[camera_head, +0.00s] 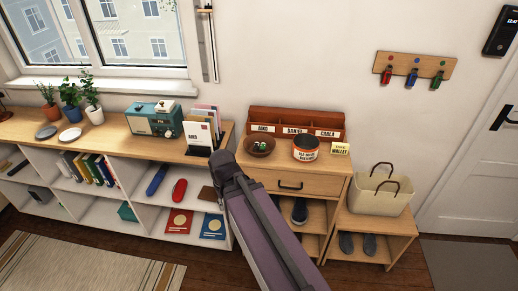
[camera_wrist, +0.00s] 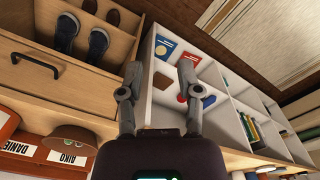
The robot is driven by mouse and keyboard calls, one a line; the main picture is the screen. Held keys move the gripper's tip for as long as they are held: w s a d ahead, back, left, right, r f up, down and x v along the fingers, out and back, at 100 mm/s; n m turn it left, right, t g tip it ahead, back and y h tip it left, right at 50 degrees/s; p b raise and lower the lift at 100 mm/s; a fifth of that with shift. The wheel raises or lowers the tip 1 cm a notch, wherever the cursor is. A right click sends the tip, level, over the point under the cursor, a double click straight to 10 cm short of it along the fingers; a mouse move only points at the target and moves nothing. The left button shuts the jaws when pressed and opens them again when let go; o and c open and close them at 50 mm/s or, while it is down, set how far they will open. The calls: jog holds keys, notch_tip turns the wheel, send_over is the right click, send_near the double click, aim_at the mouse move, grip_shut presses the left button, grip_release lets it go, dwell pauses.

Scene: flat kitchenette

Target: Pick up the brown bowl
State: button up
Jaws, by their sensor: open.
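The brown bowl (camera_head: 260,146) stands upright on top of the wooden drawer cabinet (camera_head: 300,183), in front of the letter rack and left of a round tin. It holds small items, some of them green. In the wrist view, which looks upside down, the bowl (camera_wrist: 70,133) is at the lower left, beside the fingers and clear of them. My gripper (camera_wrist: 160,72) is open with nothing between its fingers. In the head view my arm rises at the cabinet's left side, and my fingers cannot be made out there.
The letter rack (camera_head: 297,121) stands behind the bowl. The round tin (camera_head: 305,149) and a yellow note (camera_head: 340,149) are to its right. A card holder (camera_head: 198,147) stands on the shelf unit to the left. A basket (camera_head: 380,193) sits on the lower bench at right.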

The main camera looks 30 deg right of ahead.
jog(key=w+d+f+n+h+b, duration=0.2)
jog(key=w+d+n+h+b, duration=0.15)
jog(key=w+n, duration=0.25)
jog(key=n+t+h+b, duration=0.5)
jog(key=n+h+b, duration=0.3)
jog(key=n, duration=1.4)
send_near(247, 139)
jog(key=shift+s+a+h+p, duration=0.25)
jog(key=shift+a+h+p, duration=0.1)
jog(key=shift+a, duration=0.45)
jog(key=shift+s+a+h+p, duration=0.25)
jog(key=shift+s+a+h, duration=0.05)
jog(key=shift+a, duration=0.5)
jog(key=shift+d, duration=0.1)
jog(key=b+x, duration=0.2)
jog(key=x, duration=0.5)
jog(key=shift+w+b, duration=0.2)
jog(key=shift+b, duration=0.2)
jog(key=shift+w+d+f, duration=0.2)
jog(key=shift+w+d, duration=0.05)
jog(key=shift+d, duration=0.35)
